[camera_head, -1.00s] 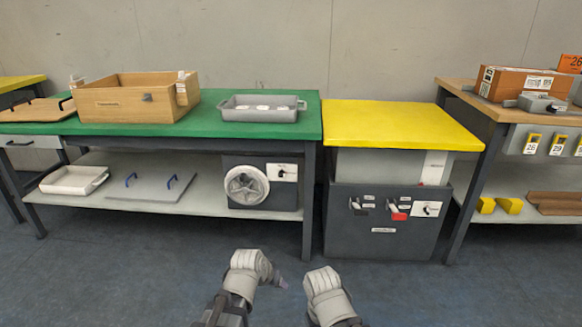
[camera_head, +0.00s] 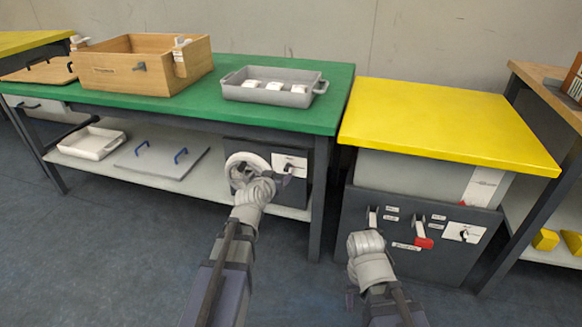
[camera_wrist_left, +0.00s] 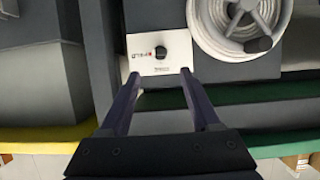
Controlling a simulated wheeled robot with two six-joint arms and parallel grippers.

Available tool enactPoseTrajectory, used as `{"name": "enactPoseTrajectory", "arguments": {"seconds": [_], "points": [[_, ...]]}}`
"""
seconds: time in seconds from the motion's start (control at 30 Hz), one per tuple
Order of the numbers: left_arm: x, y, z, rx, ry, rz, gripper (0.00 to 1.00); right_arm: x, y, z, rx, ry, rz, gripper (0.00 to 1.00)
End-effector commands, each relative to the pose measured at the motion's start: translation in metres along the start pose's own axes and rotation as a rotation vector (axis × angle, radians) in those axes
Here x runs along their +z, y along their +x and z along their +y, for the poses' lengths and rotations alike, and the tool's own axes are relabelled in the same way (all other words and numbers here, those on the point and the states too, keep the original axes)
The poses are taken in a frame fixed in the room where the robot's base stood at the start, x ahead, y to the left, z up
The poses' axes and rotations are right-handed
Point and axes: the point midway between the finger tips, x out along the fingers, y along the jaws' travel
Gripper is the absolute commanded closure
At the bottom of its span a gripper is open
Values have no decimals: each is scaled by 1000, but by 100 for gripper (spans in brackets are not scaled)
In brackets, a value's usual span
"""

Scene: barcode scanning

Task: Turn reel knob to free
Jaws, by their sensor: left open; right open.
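The reel knob is a small black knob (camera_wrist_left: 160,52) on a white label plate (camera_wrist_left: 150,65) beside the reel. The plate also shows on the dark reel box (camera_head: 318,185) on the lower shelf in the head view. The white hose reel (camera_head: 243,160) is left of the plate there, partly hidden by my left wrist. My left gripper (camera_head: 287,180) is open in front of the plate. In the left wrist view its two fingers (camera_wrist_left: 160,76) point at the plate on either side of the knob; contact cannot be told. My right gripper (camera_head: 366,243) is open before the grey cabinet.
The green bench (camera_head: 215,122) overhangs the reel box, with a wooden box (camera_head: 120,78) and grey tray (camera_head: 245,91) on top. Its leg (camera_head: 319,205) stands right of the reel box. The grey cabinet (camera_head: 400,265) has switches and a yellow top (camera_head: 440,120).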

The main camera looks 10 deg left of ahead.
Motion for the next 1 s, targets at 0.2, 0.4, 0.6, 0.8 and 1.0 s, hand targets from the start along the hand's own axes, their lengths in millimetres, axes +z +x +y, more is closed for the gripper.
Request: {"name": "enactPoseTrajectory", "arguments": {"seconds": [0.2,0.4,0.6,0.8,1.0], "points": [[1,8,0,1,0,-1,36,0,4,0,0,0,0,50],[2,33,0,1,-1,-2,36,-1,14,-1,0,0,1,50],[2,65,0,1,0,-2,36,-2,26,-3,0,0,2,50],[1,79,1,2,-1,-2,36,-2,30,-3,0,0,2,50],[1,78,1,1,0,-2,36,-2,30,-3,0,0,2,50]]}}
